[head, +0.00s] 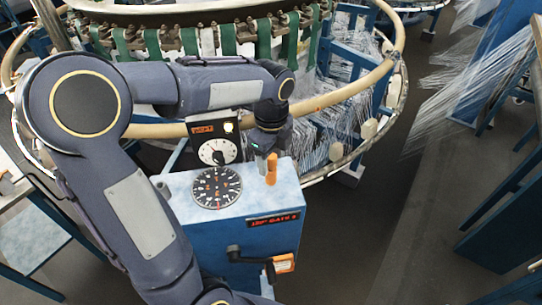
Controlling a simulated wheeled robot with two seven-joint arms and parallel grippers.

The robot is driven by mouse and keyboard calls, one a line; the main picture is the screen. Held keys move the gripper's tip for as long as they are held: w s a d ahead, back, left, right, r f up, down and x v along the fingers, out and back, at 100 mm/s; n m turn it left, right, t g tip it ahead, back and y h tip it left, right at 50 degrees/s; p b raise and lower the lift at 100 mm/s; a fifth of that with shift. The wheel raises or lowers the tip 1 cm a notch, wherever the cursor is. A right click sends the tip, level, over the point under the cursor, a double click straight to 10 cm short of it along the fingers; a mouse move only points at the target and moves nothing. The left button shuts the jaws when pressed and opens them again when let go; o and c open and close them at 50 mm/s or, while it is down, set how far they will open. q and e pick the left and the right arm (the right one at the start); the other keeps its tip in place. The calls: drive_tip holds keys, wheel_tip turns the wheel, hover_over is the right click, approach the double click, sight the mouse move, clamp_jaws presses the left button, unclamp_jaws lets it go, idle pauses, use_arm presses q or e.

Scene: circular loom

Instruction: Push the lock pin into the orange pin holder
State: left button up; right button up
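A blue control box (252,264) with a pale top stands in the middle of the head view. On its front, an orange block (284,263), which looks like the pin holder, sits beside a black crank (247,256). An upright orange cylinder (272,170) stands on the box top at the back right. I cannot tell for sure which part is the lock pin. My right gripper is not in view.
A round dial (216,187) lies on the box top, with a black knob panel (213,152) behind it. The circular loom's tan ring rail (345,95) curves behind the box. The grey floor (345,235) right of the box is clear. Blue frames stand far right.

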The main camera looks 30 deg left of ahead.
use_arm(q)
wheel_tip(320, 180, up, 8)
drive_tip(key=shift+f, duration=0.1)
idle(0.4)
idle(0.5)
drive_tip(key=s+d+f+n+t+h, duration=0.2)
drive_tip(key=s+f+n, duration=0.1)
drive_tip(key=s+n, duration=0.5)
drive_tip(key=s+d+f+n+t+h, duration=0.1)
drive_tip(key=s+d+f+n+t, duration=0.1)
drive_tip(key=s+n, duration=0.7)
drive_tip(key=f+n+t, duration=0.1)
drive_tip(key=n, duration=0.2)
drive_tip(key=shift+n+t+h, duration=0.3)
drive_tip(key=shift+h, duration=0.1)
